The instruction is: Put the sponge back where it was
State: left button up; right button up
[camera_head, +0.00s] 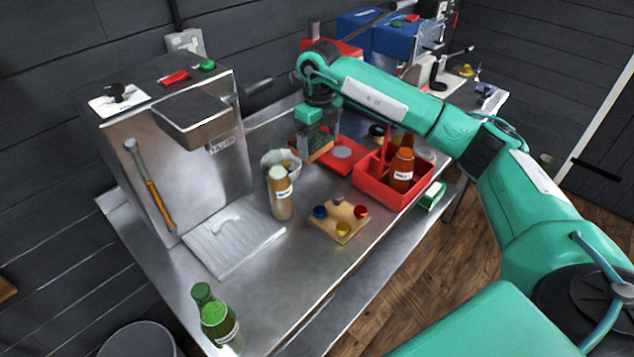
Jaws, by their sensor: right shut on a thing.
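My right gripper (319,138) reaches in from the right over the back of the steel table. It is shut on a dark green block with a brownish-orange lower edge, which looks like the sponge (318,147). The sponge is at the left end of a red mat (352,166) that bears a grey disc; I cannot tell whether it touches the mat. The fingers partly hide it. My left gripper is not in view.
A white bowl (269,160) and a labelled bottle (280,195) stand left of the gripper. A red caddy (382,193) with a brown bottle (402,168) stands right. A wooden board (331,229) with coloured caps is in front. A steel machine (185,150) blocks the left.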

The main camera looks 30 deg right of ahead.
notch_tip(320, 180, down, 14)
jog(key=p, duration=0.3)
jog(key=shift+f, duration=0.15)
jog(key=shift+f, duration=0.1)
jog(key=o, duration=0.8)
jog(key=shift+w+r, duration=0.1)
jog(key=shift+r, duration=0.2)
notch_tip(320, 180, up, 12)
jog(key=b, duration=0.2)
jog(key=shift+f+b, duration=0.2)
jog(key=shift+b, duration=0.2)
